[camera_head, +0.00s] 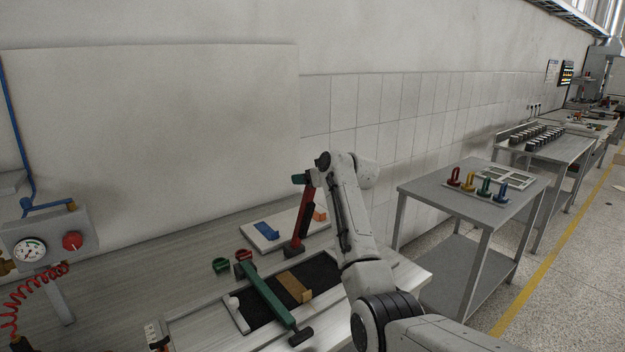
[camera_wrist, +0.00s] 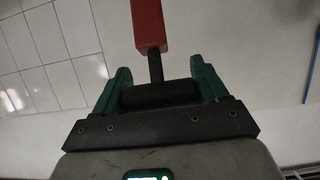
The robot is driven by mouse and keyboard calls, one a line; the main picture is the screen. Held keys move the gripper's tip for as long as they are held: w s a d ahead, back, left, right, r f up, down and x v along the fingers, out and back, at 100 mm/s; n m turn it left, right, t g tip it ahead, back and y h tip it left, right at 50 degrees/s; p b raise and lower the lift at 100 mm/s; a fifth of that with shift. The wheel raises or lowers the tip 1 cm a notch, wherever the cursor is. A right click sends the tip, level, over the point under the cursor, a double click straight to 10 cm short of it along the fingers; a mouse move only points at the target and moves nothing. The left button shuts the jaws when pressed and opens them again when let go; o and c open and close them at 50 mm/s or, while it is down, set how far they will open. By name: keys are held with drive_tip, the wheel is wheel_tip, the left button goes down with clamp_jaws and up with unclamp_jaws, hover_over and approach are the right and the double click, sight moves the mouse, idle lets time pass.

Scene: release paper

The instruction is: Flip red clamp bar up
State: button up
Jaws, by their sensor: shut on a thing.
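The red clamp bar (camera_head: 305,215) stands steeply raised in the head view, its lower end at a dark hinge by the black bed and its top leaning slightly right. It also shows in the wrist view (camera_wrist: 148,25), running up from its black cross handle (camera_wrist: 160,95). My gripper (camera_head: 304,179) is at the bar's top end. In the wrist view its green fingers (camera_wrist: 160,88) sit on either side of the handle, shut on it. My wrist and arm partly hide the bar's top in the head view.
A green clamp bar (camera_head: 268,291) lies across the black bed (camera_head: 262,315), left of a brown block (camera_head: 294,287). A pale board (camera_head: 263,240) with blue and orange pieces lies behind. A gauge box (camera_head: 48,240) stands at left. A grey side table (camera_head: 462,185) stands right.

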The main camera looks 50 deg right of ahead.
drive_tip(key=shift+f, duration=0.7)
drive_tip(key=o, duration=1.4)
drive_tip(key=shift+r, duration=0.3)
drive_tip(key=shift+s, duration=0.1)
drive_tip(key=b+v, duration=0.2)
drive_tip(key=v, duration=0.8)
drive_tip(key=shift+s+a+r, duration=0.1)
drive_tip(key=shift+s+r, duration=0.05)
drive_tip(key=shift+s, duration=0.05)
